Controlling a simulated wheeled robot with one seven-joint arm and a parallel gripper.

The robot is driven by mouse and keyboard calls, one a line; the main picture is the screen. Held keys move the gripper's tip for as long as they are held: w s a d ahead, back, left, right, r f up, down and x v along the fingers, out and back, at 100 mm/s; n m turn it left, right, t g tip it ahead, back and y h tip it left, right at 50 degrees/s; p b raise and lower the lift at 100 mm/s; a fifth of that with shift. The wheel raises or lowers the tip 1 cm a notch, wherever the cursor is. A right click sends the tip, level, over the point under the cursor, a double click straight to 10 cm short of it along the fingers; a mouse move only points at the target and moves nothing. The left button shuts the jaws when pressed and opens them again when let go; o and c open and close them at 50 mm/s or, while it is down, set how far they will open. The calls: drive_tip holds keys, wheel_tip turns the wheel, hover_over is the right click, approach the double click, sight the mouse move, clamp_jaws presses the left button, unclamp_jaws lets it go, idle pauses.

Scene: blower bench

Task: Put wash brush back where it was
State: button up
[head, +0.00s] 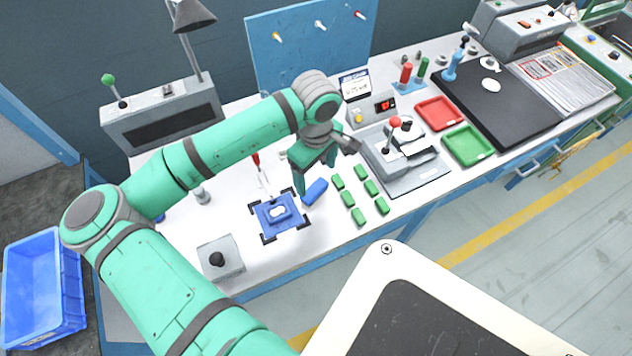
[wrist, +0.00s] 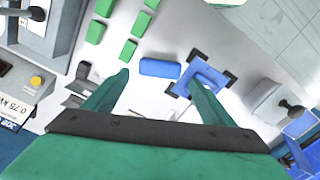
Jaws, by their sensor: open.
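I cannot make out for certain which thing is the wash brush. A thin tool with a red handle and pale lower part (head: 257,162) shows on the bench left of my gripper. My gripper (head: 313,175) is open and empty, pointing down over the bench. A blue rounded block (head: 315,191) lies just beyond its fingertips; in the wrist view the block (wrist: 160,68) shows between and ahead of the tips, with no grip on it. A blue fixture plate (head: 266,222) with black corner brackets lies left of the block and carries a blue part with a white top.
Several green blocks (head: 350,199) lie right of the gripper. A grey press fixture (head: 405,160) with a red knob, a red tray (head: 437,113) and a green tray (head: 468,145) stand further right. A grey box with a black knob (head: 221,257) is at front left.

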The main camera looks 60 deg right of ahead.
drive_tip(key=shift+r, duration=1.55)
drive_tip(key=shift+w, duration=0.1)
